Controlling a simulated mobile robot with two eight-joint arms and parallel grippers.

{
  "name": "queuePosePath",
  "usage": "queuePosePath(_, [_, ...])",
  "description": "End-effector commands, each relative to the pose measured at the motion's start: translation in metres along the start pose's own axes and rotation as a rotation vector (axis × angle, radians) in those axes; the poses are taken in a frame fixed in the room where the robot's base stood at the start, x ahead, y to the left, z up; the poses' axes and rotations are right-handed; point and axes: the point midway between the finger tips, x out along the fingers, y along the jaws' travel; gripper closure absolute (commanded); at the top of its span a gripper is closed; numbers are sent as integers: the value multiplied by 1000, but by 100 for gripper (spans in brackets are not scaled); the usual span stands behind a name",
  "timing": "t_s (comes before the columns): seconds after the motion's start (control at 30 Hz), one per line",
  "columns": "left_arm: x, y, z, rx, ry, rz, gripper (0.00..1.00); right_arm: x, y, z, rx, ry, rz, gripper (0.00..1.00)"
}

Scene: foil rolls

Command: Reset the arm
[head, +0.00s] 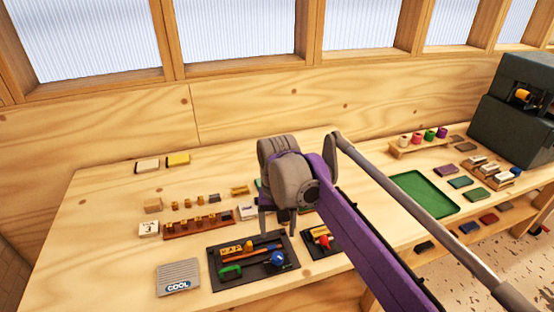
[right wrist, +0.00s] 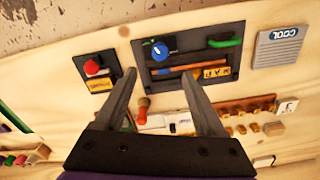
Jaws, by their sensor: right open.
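My right arm, purple and grey, reaches in from the lower right of the head view. Its right gripper (head: 279,224) hangs fingers down over the middle of the wooden table, just behind a dark tray (head: 224,284). In the right wrist view the two fingers of the right gripper (right wrist: 158,75) are spread wide, with nothing held between them. The dark tray (right wrist: 141,57) with a blue knob, a green piece and a yellow lettered block shows beyond the fingertips. The arm hides part of the table in the head view. My left gripper does not show.
A grey COOL plate (head: 178,277) lies front left. A smaller dark tray (head: 318,252) with a red knob sits beside the gripper. Wooden racks and small blocks lie behind. A green tray (head: 424,194) and a dark machine (head: 520,108) stand right.

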Motion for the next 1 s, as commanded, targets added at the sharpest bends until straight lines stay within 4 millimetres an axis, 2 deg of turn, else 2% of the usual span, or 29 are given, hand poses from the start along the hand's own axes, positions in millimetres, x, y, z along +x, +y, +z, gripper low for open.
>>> queuePosePath(0.17, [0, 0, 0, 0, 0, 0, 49, 0, 13, 9, 4, 22, -7, 28])
queuePosePath(0.27, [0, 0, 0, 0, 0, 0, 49, 2, 36, 27, 11, 64, -17, 28])
queuePosePath(0.37, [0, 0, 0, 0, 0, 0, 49, 10, 64, 54, 16, 126, -28, 28])
queuePosePath(0.6, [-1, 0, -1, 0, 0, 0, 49, 50, 124, 134, 29, 289, -31, 28])
queuePosePath(0.8, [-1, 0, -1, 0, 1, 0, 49, 94, 154, 193, 36, 406, -9, 28])
queuePosePath(0.9, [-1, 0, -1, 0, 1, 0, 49, 110, 161, 210, 37, 443, 1, 28])
queuePosePath(1.0, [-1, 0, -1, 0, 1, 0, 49, 119, 165, 220, 37, 463, 8, 28])
